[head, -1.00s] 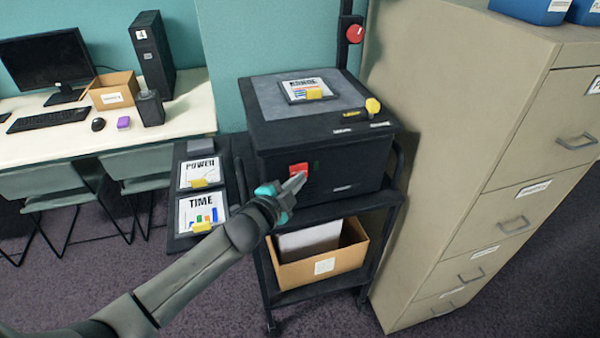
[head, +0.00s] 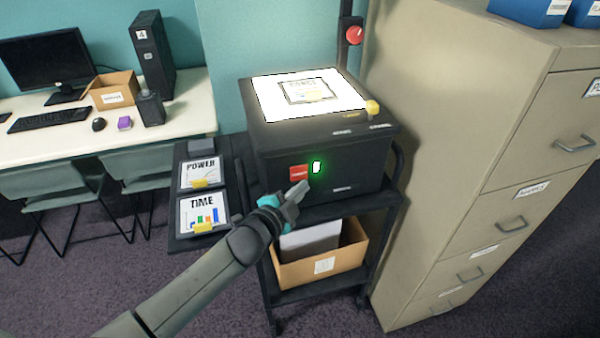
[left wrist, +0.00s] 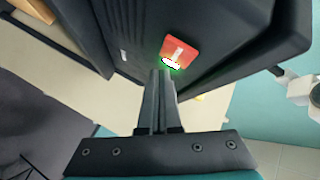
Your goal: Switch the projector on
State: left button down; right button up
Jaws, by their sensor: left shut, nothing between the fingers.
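The projector (head: 350,168) is a black box on a black cart, its top glass (head: 275,100) glowing white under a framed slide (head: 310,92). On its front are a red switch (head: 299,173) and a green indicator (head: 316,167) that is lit. My left gripper (head: 299,190) is shut and empty, just below the switch and apart from it. In the left wrist view the shut fingers (left wrist: 160,75) point toward the red switch (left wrist: 179,50) and the bright green light (left wrist: 172,64). My right gripper is not in view.
A side shelf holds the POWER slide (head: 200,172) and the TIME slide (head: 203,212). A cardboard box (head: 322,267) sits on the cart's lower shelf. A beige filing cabinet (head: 450,150) stands close on the right, a white desk (head: 60,140) on the left.

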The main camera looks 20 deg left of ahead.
pick_arm(q)
jog(key=shift+s+d+p, duration=0.3)
jog(key=shift+s+d, duration=0.4)
jog(key=shift+s, duration=0.3)
jog(key=shift+s+d+p, duration=0.3)
jog(key=shift+s+d, duration=0.35)
jog(key=shift+s, duration=0.35)
